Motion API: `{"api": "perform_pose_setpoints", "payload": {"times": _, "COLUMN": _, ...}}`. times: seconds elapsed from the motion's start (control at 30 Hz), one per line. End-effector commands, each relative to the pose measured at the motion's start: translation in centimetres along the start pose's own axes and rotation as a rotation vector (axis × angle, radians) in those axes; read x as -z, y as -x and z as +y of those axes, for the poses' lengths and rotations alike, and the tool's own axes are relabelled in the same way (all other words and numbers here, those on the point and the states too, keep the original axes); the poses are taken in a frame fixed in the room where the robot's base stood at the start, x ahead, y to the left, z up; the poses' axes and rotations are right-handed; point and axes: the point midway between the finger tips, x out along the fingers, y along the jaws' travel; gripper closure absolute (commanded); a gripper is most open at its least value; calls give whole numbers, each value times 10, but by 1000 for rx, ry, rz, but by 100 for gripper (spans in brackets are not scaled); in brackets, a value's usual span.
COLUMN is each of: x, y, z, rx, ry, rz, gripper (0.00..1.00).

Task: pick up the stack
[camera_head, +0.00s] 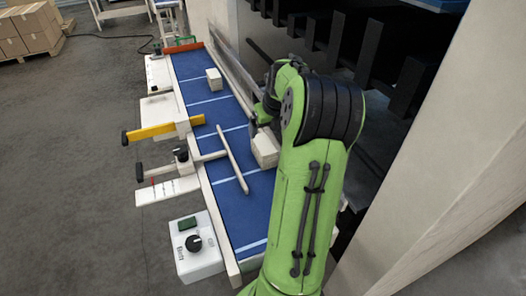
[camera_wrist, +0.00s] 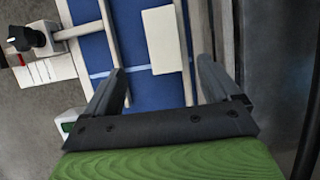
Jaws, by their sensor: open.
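A cream-coloured block-like stack (camera_head: 265,148) lies on the blue belt (camera_head: 228,143), near its right side and beside my arm. It is partly hidden by the arm in the head view. In the wrist view, the stack (camera_wrist: 163,40) lies in the upper middle, just beyond the fingertips. My gripper (camera_wrist: 163,70) is open and empty, with a finger to each side of the stack's line. A second, smaller cream stack (camera_head: 214,79) stands farther up the belt. My gripper is mostly hidden behind the arm in the head view.
A pale rod (camera_head: 232,158) crosses above the belt. A metal rail (camera_head: 236,73) runs along the belt's right side. A yellow bar (camera_head: 164,130) and a control box with a black knob (camera_head: 196,245) stand on the left. Dark machinery (camera_head: 365,45) rises on the right.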

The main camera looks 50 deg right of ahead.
Motion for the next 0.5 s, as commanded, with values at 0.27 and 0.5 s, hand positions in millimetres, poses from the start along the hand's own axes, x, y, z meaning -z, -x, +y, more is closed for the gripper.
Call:
{"api": "perform_pose_setpoints", "payload": {"times": 0.27, "x": 0, "y": -59, "z": 0, "rx": 0, "ry": 2, "rz": 1, "gripper": 11}}
{"api": "perform_pose_setpoints", "payload": {"times": 0.5, "x": 1, "y": -96, "z": -4, "rx": 0, "ry": 1, "rz": 5, "gripper": 11}}
